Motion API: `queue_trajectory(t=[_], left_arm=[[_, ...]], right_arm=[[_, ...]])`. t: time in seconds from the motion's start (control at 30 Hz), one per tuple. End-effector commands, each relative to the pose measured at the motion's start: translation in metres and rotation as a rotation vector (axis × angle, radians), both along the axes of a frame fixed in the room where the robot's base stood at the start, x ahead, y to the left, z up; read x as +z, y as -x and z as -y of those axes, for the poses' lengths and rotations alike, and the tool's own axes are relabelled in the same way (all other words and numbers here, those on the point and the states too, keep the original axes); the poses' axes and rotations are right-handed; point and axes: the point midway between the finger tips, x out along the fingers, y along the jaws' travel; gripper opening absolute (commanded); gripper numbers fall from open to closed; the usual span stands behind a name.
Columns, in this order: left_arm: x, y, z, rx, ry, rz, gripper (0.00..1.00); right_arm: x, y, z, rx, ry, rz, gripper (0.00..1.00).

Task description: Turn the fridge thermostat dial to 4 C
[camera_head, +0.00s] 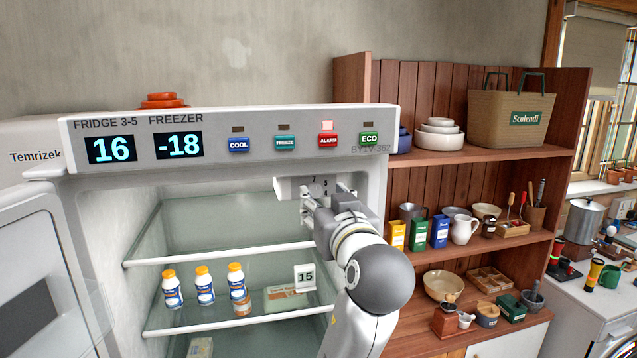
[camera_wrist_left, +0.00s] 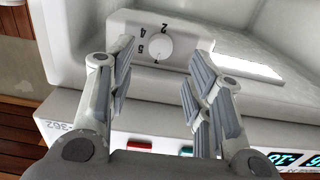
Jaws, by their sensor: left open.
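The thermostat dial (camera_wrist_left: 160,46) is a small white round knob on a pale housing, with printed numbers around it, among them 2, 4 and 5. I cannot tell which number it points at. My left gripper (camera_wrist_left: 158,72) is open, its fingers to either side of the dial in the picture and apart from it. In the head view the left gripper (camera_head: 318,196) is at the dial housing (camera_head: 293,187) under the fridge's top panel and hides the dial. The fridge display (camera_head: 111,149) reads 16. My right gripper is not in view.
The freezer display (camera_head: 179,144) reads -18; the ALARM button (camera_head: 328,141) has a lit red lamp above it. Glass shelves below hold several bottles (camera_head: 204,285), a box (camera_head: 284,299) and a card marked 15 (camera_head: 305,278). A wooden shelf unit (camera_head: 480,170) stands close on the right.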

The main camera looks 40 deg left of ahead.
Motion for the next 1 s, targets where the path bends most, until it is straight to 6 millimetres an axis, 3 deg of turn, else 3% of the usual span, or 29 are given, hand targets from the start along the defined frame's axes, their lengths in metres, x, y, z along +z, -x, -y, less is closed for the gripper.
queue_trajectory(t=[0.03,0.3,0.67,1.0], left_arm=[[0.004,-0.006,-0.008,0.004,-0.004,-0.005,0.47],[0.001,-0.029,-0.033,0.000,-0.003,-0.003,0.47],[-0.001,-0.032,-0.037,-0.001,-0.001,-0.002,0.47],[-0.001,-0.032,-0.036,-0.001,-0.001,-0.002,0.03]], right_arm=[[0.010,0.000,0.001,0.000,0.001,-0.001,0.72],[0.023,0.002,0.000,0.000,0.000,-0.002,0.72],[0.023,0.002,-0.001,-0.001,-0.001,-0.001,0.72],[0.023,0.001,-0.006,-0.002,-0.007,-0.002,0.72]])
